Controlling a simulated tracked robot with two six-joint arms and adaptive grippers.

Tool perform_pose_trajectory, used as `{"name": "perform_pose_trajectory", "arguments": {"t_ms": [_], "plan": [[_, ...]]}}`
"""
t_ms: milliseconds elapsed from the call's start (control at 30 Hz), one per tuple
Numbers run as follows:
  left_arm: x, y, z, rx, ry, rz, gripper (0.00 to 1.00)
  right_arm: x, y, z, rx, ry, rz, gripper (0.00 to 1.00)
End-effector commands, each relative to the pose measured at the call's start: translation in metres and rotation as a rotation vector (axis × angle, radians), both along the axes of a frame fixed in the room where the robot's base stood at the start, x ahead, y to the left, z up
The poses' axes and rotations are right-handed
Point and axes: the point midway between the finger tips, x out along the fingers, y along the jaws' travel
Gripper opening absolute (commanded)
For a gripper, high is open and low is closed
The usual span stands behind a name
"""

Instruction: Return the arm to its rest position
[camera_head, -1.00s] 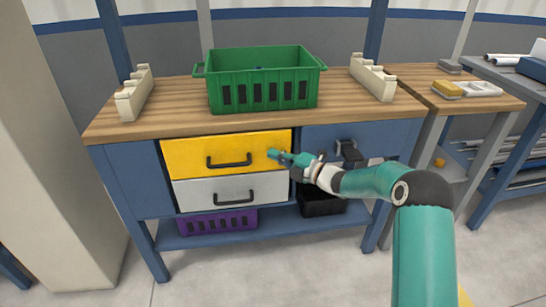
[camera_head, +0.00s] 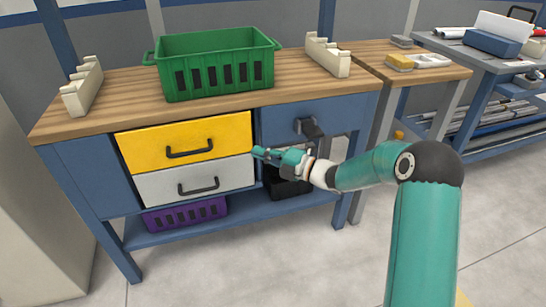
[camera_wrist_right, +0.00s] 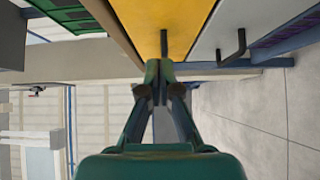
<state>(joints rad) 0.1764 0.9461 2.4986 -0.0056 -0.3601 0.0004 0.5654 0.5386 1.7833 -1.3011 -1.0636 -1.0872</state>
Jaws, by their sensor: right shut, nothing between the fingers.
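My right gripper (camera_head: 258,152) is in front of the workbench in the head view, by the right end of the drawers. Its fingers are shut and empty, and they also show together in the right wrist view (camera_wrist_right: 159,68). The yellow drawer (camera_head: 213,132) and the grey drawer (camera_head: 225,174) below it are both closed. In the right wrist view the yellow drawer front (camera_wrist_right: 180,15) is beyond the fingertips; I cannot tell the exact gap. My right arm reaches in from the lower right. My left gripper is not in view.
A green crate (camera_head: 215,80) stands on the workbench (camera_head: 110,110) between two cream notched racks (camera_head: 82,88) (camera_head: 327,55). A purple basket (camera_head: 185,214) and a black bin (camera_head: 290,188) sit on the lower shelf. A side table (camera_head: 435,73) stands right. The floor in front is clear.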

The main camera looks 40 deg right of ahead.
Motion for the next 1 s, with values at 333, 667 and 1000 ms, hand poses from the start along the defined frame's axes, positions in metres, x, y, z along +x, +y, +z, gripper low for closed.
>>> {"name": "perform_pose_trajectory", "arguments": {"t_ms": [333,667,1000], "plan": [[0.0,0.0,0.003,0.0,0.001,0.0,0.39,-0.029,-0.016,-0.001,0.0,0.001,-0.001,0.0],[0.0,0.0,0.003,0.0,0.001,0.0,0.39,-0.017,0.059,-0.023,0.058,0.041,0.131,0.0],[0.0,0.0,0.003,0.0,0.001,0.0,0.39,-0.072,0.212,-0.204,0.589,0.823,-0.067,0.0]]}}
